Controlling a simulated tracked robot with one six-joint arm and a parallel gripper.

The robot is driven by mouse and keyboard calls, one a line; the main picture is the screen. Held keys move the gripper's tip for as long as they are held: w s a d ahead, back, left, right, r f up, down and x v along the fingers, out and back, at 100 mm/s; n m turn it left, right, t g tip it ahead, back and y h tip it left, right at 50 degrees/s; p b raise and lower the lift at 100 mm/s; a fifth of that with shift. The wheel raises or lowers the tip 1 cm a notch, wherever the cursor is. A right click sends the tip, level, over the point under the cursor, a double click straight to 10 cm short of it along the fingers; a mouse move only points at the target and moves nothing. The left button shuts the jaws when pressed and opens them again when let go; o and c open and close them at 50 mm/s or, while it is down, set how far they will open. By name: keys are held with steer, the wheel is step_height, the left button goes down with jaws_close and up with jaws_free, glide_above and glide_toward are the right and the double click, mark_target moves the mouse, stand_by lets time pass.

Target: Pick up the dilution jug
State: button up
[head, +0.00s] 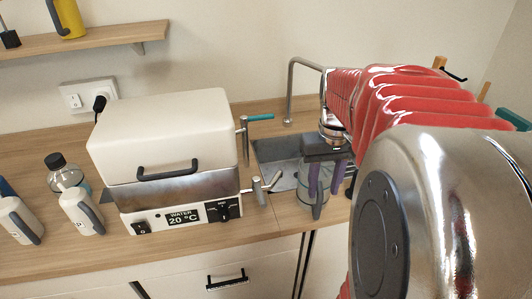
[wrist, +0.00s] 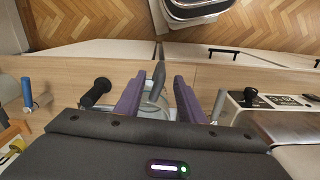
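The dilution jug (head: 313,208) looks like a clear, grey-tinted vessel standing at the front of the counter by the sink; my gripper hides its upper part. My gripper (head: 325,191) comes down over it from above, its purple fingers apart. In the wrist view, the jug (wrist: 152,103) shows between the two fingers of my gripper (wrist: 159,80), with its dark handle (wrist: 159,74) pointing toward the counter's front edge. The fingers stand on either side of the handle and gaps seem to show beside it; I see no clear grip.
A white water bath (head: 160,135) with levers and a "20 °C" display stands left of the jug. White bottles (head: 82,212) stand farther left. Behind are the metal sink (head: 275,150) and its tall tap (head: 290,85). A dark-knobbed thing (wrist: 96,92) is close by in the wrist view.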

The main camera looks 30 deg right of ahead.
mark_target(318, 210)
steer(key=shift+f, duration=2.15)
steer(key=shift+w+f, duration=0.2)
steer(key=shift+f, duration=2.4)
steer(key=shift+a, duration=0.1)
jaws_close()
